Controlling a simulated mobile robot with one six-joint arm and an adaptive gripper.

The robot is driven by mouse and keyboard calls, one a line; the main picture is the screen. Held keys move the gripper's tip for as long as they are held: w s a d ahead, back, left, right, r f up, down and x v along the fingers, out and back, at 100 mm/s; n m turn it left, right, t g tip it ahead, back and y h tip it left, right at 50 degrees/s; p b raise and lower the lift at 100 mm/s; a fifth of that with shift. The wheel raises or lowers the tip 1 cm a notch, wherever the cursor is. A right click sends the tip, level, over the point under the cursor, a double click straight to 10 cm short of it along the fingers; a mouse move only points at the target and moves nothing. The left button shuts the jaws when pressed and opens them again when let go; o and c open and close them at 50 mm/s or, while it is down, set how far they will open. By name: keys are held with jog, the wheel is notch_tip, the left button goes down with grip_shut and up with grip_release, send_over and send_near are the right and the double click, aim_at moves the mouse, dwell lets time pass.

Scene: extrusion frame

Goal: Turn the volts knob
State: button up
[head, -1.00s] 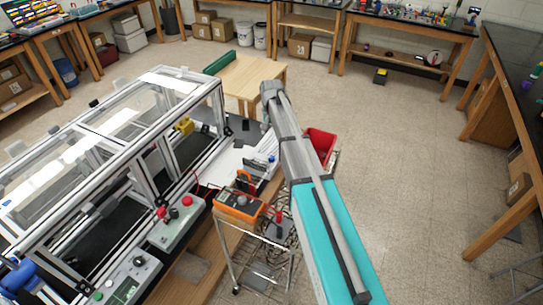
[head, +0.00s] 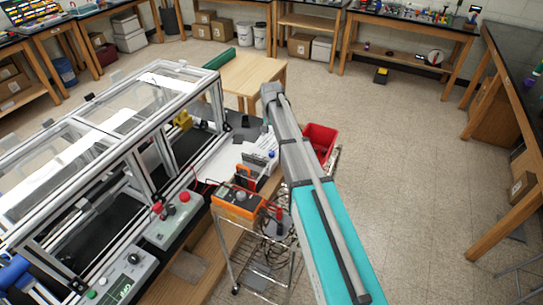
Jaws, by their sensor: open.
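An orange box-shaped instrument (head: 238,202) with a dark face sits on a wire cart beside the frame bench. A small round dial shows on its face, but its markings are too small to read, so I cannot tell if it is the volts knob. A grey control panel (head: 128,272) at lower left has a black round knob (head: 134,258), a small display and a green button. My arm reaches up from the lower right to its bend near the small wooden table. My gripper cannot be made out; it seems hidden behind the arm. No contact with any knob shows.
The aluminium extrusion frame (head: 140,135) with clear panels fills the left. A second panel carries a red button (head: 184,196). The wire cart (head: 262,262) holds tangled cables. A red bin (head: 320,139) stands behind my arm. The floor on the right is open.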

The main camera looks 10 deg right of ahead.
aim_at(271, 153)
jog(key=shift+f+b, duration=4.55)
jog(key=shift+f, duration=0.35)
grip_shut()
